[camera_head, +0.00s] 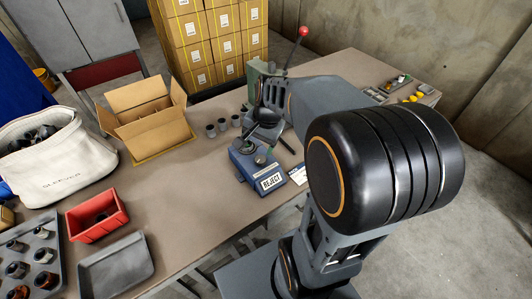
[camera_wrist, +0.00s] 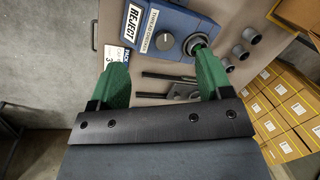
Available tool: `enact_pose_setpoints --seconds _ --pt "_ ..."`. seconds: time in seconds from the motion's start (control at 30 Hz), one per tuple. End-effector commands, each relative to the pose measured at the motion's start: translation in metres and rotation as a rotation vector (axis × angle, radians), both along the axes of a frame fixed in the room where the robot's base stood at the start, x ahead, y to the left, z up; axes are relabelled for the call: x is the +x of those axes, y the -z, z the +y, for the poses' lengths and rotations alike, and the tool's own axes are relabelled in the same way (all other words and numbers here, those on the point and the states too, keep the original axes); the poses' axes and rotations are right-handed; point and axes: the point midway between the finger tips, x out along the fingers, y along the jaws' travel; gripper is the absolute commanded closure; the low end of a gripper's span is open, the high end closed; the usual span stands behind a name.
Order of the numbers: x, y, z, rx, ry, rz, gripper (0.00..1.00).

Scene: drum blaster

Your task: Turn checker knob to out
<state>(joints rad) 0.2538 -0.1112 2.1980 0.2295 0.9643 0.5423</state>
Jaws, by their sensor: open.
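The checker is a blue box (camera_head: 246,163) on the bench with a white REJECT sign (camera_head: 270,181). In the wrist view the blue box (camera_wrist: 165,22) is at the top, with small white lettering. Its round dark knob (camera_wrist: 165,41) has a pale pointer mark; its setting cannot be read for sure. My gripper (camera_wrist: 161,58) has green fingers spread wide, open and empty. The knob appears between the fingertips, apart from both. The right fingertip overlaps a dark round fitting with a green centre (camera_wrist: 197,44) on the box's end. Contact there cannot be told.
Grey cups (camera_head: 223,124) stand behind the checker. An open carton (camera_head: 148,117), a red bin (camera_head: 97,215), a grey tray (camera_head: 116,265) and a white bag (camera_head: 56,155) are to the left. A red-knobbed lever (camera_head: 303,32) rises behind. Dark flat bars (camera_wrist: 168,78) lie near the fingers.

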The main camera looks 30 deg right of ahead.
Motion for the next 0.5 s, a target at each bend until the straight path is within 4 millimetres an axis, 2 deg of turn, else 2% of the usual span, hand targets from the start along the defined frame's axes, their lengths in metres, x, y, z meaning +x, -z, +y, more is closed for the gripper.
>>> enact_pose_setpoints --seconds 0.03,0.2,0.33,0.5 --pt "0.012 0.002 -0.015 0.050 0.135 0.046 0.28" --pt "0.041 0.023 -0.057 0.193 0.530 0.164 0.28" --pt "0.053 0.037 -0.080 0.267 0.732 0.230 0.28" --pt "0.060 0.052 -0.093 0.315 0.864 0.274 0.28"
